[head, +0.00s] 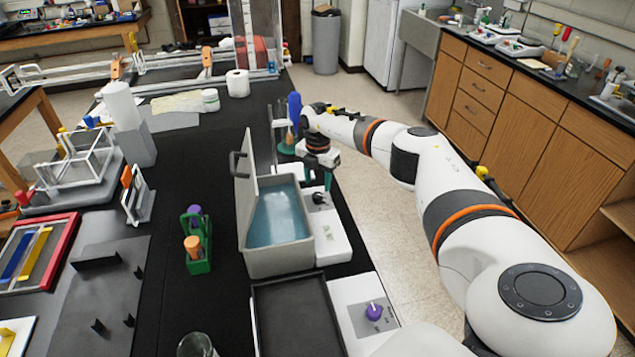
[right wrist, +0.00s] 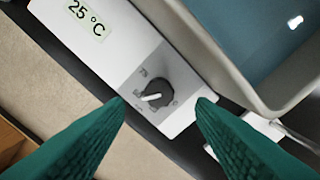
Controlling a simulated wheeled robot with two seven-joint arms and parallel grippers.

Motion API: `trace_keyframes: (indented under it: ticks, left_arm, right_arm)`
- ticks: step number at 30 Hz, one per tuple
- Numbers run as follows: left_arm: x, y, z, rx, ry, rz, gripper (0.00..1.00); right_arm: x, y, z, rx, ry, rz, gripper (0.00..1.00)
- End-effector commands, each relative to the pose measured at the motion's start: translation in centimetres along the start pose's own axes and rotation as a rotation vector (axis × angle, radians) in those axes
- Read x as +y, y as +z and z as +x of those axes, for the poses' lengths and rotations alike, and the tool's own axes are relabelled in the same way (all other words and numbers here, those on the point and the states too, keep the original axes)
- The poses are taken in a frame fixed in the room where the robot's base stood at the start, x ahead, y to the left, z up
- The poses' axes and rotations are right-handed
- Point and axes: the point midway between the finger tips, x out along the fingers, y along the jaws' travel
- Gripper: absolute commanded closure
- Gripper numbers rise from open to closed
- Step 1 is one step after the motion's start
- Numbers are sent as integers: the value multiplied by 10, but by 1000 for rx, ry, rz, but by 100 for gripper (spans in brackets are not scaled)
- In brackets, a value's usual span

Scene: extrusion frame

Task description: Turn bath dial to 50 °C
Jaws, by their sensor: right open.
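The water bath (head: 278,222) stands on the black bench with its lid raised on the left side and blue water inside. Its white control panel (head: 328,228) is on the right side. The black bath dial (right wrist: 154,94) has a white pointer line, and the display (right wrist: 88,15) reads 25 °C. The dial also shows in the head view (head: 319,198). My right gripper (head: 318,180) points down above the panel. In the right wrist view its green fingers (right wrist: 160,105) are apart, one on each side of the dial, with nothing between them. My left gripper is not in view.
A second device with a purple knob (head: 374,311) and a dark tray (head: 297,318) stand in front of the bath. A green rack (head: 197,243) is to the left. A blue bottle (head: 295,112) stands behind the bath. The floor right of the bench is clear.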

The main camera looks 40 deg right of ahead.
Motion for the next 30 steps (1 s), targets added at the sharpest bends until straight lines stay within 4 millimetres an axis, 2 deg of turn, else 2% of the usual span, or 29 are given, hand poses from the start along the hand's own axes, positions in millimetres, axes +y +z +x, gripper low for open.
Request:
trace_keyframes:
  ticks: [1,6,12,30]
  left_arm:
    - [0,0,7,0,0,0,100]
    - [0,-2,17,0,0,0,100]
    - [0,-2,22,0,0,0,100]
    - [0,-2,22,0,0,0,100]
  right_arm:
    - [-1,-1,-10,2,-5,-1,50]
    - [-1,-1,-42,1,-4,0,50]
    - [-1,-1,-66,1,-2,1,50]
    - [0,0,-70,0,0,1,50]
